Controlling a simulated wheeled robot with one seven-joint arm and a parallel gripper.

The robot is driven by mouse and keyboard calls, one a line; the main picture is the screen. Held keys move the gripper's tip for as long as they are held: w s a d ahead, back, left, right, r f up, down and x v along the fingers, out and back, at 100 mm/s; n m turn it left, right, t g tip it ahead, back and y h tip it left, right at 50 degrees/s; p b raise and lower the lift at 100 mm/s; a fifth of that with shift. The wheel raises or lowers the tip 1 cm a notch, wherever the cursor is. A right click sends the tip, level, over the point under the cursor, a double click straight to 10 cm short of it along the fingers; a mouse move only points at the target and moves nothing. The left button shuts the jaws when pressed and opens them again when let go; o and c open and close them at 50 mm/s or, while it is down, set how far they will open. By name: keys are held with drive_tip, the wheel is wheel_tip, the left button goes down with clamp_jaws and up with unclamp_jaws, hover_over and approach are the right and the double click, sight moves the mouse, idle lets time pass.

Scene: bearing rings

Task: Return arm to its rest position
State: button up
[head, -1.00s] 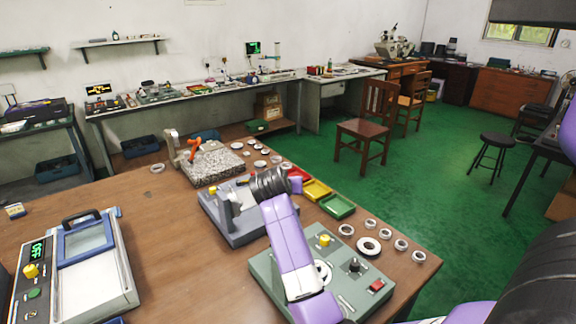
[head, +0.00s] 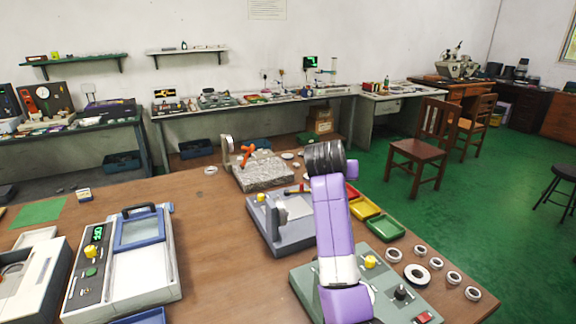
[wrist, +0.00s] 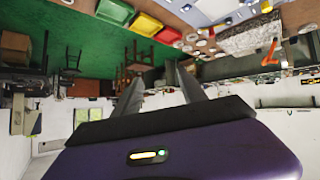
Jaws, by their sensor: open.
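My arm (head: 332,215) is purple with a black ribbed wrist joint (head: 324,158). It rises over the front of the wooden bench in the head view. My gripper's fingers are hidden behind the arm there. In the wrist view my gripper (wrist: 154,80) shows two dark fingers set apart with nothing between them. The wrist picture is upside down, with the bench along its top edge and the room beyond the fingers.
Below the arm are a grey-green device (head: 305,285) and a grey fixture (head: 268,240). Green (head: 386,231) and yellow (head: 364,208) trays and several bearing rings (head: 417,274) lie to the right. A granite block (head: 263,172) stands behind. A wooden chair (head: 428,150) stands on the open green floor.

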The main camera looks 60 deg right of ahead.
drive_tip(key=w+a+r+n+t+h, duration=0.2)
drive_tip(key=w+r+n+t+h, duration=0.1)
drive_tip(key=w+r+t, duration=0.3)
drive_tip(key=s+a+f+n+t+y, duration=0.1)
drive_tip(key=a+f+n+t+y, duration=0.2)
drive_tip(key=a, duration=0.9)
drive_tip(key=s+a+f+n+t+y, duration=0.1)
drive_tip(key=a+f+n+t, duration=0.4)
drive_tip(key=a, duration=0.6)
drive_tip(key=s+a+f+n+t+y, duration=0.1)
drive_tip(key=s+a+f+y, duration=0.2)
drive_tip(key=s+a, duration=0.45)
drive_tip(key=s+a+f+t+y, duration=0.1)
drive_tip(key=s+a+f+y, duration=0.3)
drive_tip(key=a, duration=0.6)
drive_tip(key=s+a+f+n+g+y, duration=0.1)
drive_tip(key=s+a, duration=0.3)
drive_tip(key=s, duration=0.4)
drive_tip(key=s+a+f+g+y, duration=0.1)
drive_tip(key=s+a+f+g, duration=0.1)
drive_tip(key=s, duration=0.6)
drive_tip(key=shift+a+f+n+y, duration=0.15)
drive_tip(key=shift+a+n+y, duration=0.25)
drive_tip(key=shift+a, duration=0.5)
